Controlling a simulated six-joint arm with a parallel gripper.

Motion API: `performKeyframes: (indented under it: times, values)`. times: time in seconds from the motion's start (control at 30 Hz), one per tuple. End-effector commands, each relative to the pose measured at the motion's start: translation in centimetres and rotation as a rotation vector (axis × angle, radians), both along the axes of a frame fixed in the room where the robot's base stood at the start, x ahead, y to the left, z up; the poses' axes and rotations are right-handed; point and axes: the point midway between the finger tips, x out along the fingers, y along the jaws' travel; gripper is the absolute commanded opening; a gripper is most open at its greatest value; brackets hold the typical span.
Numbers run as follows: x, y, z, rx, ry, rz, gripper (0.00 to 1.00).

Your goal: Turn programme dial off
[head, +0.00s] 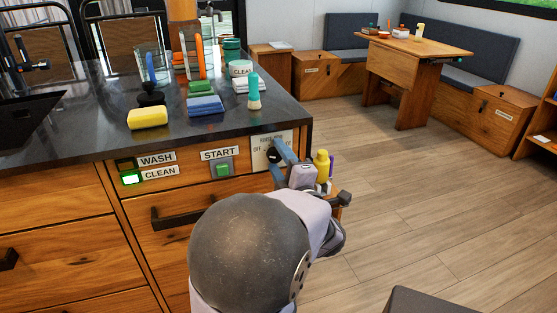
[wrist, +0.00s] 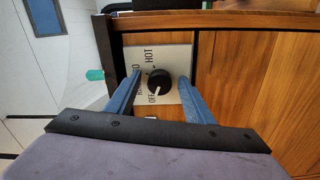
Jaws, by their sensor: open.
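The programme dial (wrist: 160,81) is a round black knob on a pale plate (wrist: 175,58) with the words HOT and OFF and a partly hidden word. A pale mark on the knob appears to point toward OFF, at the lower left in the wrist view. My gripper (wrist: 160,75) is open, with one blue finger on each side of the dial. Gaps show between the knob and the fingers; I see no contact. In the head view, my gripper (head: 279,154) is at the dial (head: 273,155), partly hiding it and the plate (head: 260,150).
The START button (head: 222,169) and the WASH/CLEAN lights (head: 130,172) are left of the dial; the CLEAN light glows green. A drawer handle (head: 178,218) is below. Yellow and white bottles (head: 322,165) stand close right of my gripper.

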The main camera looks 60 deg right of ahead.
Motion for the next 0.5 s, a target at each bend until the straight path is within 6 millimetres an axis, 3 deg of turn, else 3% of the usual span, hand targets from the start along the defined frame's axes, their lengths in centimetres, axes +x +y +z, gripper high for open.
performKeyframes:
  times: [0.17,0.5]
  values:
    - [-0.6,0.5,0.1,0.000,0.000,-0.002,0.48]
    - [-3.7,3.5,0.1,0.000,0.000,-0.005,0.48]
